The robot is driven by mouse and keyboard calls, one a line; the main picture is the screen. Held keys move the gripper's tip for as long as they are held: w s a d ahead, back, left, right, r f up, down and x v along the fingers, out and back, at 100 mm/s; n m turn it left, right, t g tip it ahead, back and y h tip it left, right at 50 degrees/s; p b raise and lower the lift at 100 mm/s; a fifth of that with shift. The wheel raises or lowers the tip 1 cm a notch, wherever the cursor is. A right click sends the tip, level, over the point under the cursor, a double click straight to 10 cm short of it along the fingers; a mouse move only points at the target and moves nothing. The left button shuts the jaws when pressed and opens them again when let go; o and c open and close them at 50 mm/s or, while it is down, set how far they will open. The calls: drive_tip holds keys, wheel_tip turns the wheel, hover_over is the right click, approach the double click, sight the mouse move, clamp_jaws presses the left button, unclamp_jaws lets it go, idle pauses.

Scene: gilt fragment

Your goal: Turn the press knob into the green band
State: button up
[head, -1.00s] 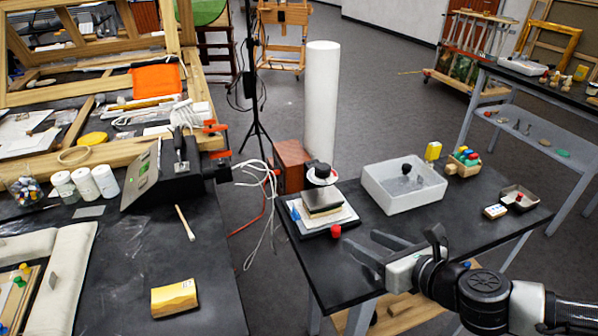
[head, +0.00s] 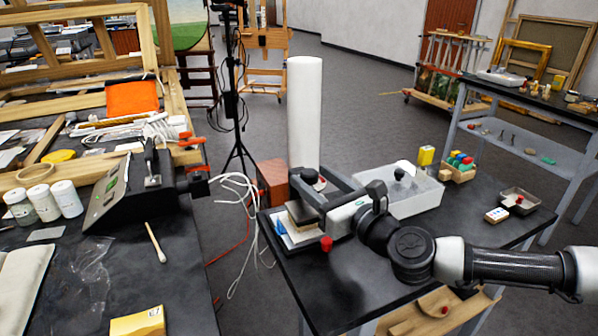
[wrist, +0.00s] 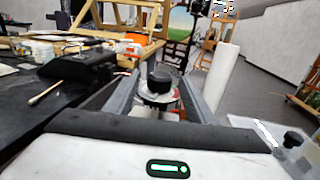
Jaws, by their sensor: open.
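The black press knob (head: 309,176) stands on top of the small press (head: 298,222) on the dark table. It also shows in the wrist view (wrist: 160,84), above a pale round dial (wrist: 157,102). My gripper (head: 307,174) reaches over the press from the right. In the wrist view, its open fingers (wrist: 157,76) lie either side of the knob, with visible gaps. In the head view a finger hides part of the press and dial. I cannot make out the green band or the pointer in either view.
A red-topped piece (head: 327,244) sits at the table's front left. A tall white cylinder (head: 305,115) rises behind the press. White cables (head: 238,190) hang left of the table.

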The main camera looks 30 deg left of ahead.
sight(299, 168)
drive_tip(key=x, duration=0.6)
drive_tip(key=shift+w+a+b, duration=0.1)
drive_tip(key=shift+a+b, duration=0.1)
drive_tip(key=shift+b, duration=0.2)
drive_tip(key=shift+c, duration=0.3)
drive_tip(key=c, duration=1)
